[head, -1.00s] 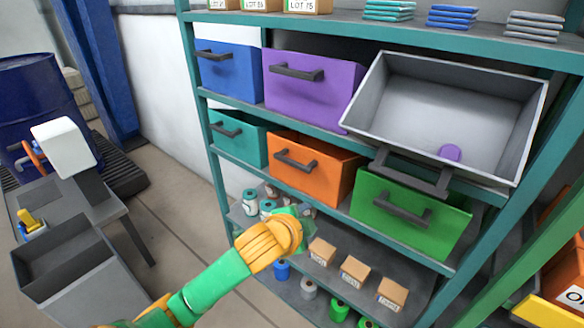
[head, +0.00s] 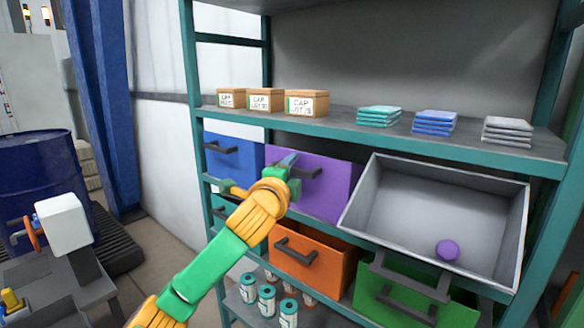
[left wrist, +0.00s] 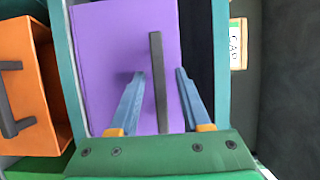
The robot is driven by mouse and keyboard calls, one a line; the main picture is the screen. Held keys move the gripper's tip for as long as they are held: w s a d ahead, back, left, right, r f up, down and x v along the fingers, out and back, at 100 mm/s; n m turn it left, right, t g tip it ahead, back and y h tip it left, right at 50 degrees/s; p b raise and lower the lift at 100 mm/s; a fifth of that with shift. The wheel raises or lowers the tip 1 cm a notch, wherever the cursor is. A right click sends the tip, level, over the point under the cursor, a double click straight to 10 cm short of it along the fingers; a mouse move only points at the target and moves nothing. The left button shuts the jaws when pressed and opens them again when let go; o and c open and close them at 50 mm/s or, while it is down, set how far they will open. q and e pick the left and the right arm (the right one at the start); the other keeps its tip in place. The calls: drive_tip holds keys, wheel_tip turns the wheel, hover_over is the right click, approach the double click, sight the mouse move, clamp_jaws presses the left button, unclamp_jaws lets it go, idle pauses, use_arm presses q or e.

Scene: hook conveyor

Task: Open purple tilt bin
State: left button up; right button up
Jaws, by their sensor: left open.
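The purple tilt bin (head: 336,188) sits upright on the upper bin row, between the blue bin and the tilted grey bin. Its dark handle (head: 312,173) is on its front face, partly hidden by my gripper in the head view. My left gripper (head: 287,161) is at this handle. In the left wrist view, its two blue fingers are open and point at the purple front (left wrist: 115,60). The dark handle bar (left wrist: 158,90) appears between them, and neither finger visibly touches it. My right gripper is not in view.
The grey bin (head: 370,200) to the right is tilted open, with a purple piece (head: 447,250) inside. The blue bin (head: 235,162) is on the left, orange (head: 335,258) and green (head: 455,312) bins below. A shelf (head: 350,128) with boxes and folded stacks runs above.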

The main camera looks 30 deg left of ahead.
use_arm(q)
drive_tip(key=shift+c, duration=0.2)
clamp_jaws()
idle(1.1)
